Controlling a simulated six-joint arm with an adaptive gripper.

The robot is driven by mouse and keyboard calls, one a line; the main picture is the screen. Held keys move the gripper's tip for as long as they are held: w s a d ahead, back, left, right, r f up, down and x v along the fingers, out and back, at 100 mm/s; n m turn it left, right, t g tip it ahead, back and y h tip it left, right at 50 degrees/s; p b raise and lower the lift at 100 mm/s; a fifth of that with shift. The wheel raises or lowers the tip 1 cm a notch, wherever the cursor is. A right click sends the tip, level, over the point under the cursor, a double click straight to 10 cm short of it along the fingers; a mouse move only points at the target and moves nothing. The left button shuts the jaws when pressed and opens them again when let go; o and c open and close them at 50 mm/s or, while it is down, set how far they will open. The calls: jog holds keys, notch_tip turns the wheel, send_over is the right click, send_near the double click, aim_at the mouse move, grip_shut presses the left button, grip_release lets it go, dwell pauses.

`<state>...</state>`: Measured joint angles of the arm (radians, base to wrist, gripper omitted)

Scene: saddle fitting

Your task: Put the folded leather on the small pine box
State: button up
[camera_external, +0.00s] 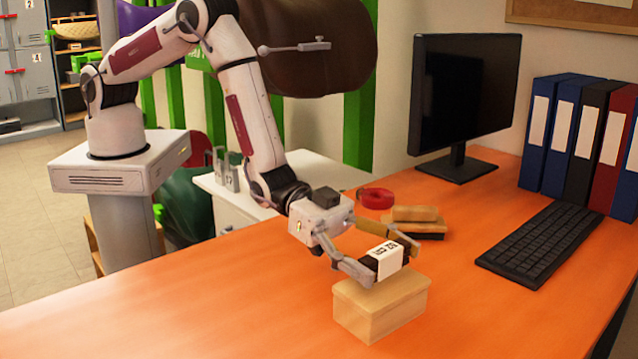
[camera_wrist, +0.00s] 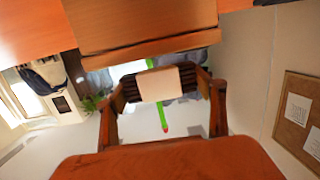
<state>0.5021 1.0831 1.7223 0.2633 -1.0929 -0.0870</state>
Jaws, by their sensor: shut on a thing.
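The small pine box (camera_external: 378,311) stands on the orange desk, a pale wooden block with a flat top. My gripper (camera_external: 384,262) is above it, shut on a small pale piece with dark printed marks (camera_external: 384,258), which I take to be the folded leather. Dark finger pads press on its two ends. In the wrist view the pale piece (camera_wrist: 168,84) sits between both fingers, and the box (camera_wrist: 140,27) fills the top of the picture. Background shows between piece and box there, so they look apart. The underside of the piece is hidden in the external view.
Behind the gripper lie tan and dark blocks (camera_external: 415,214) and a red roll (camera_external: 376,198). A keyboard (camera_external: 538,243), a monitor (camera_external: 462,95) and several binders (camera_external: 575,135) stand to the right. The desk (camera_external: 200,318) is clear left of the box.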

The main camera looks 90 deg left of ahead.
jog(key=shift+f, duration=0.8)
jog(key=shift+f, duration=0.1)
jog(key=o, duration=1.2)
jog(key=shift+v, duration=6.05)
jog(key=shift+w, duration=0.1)
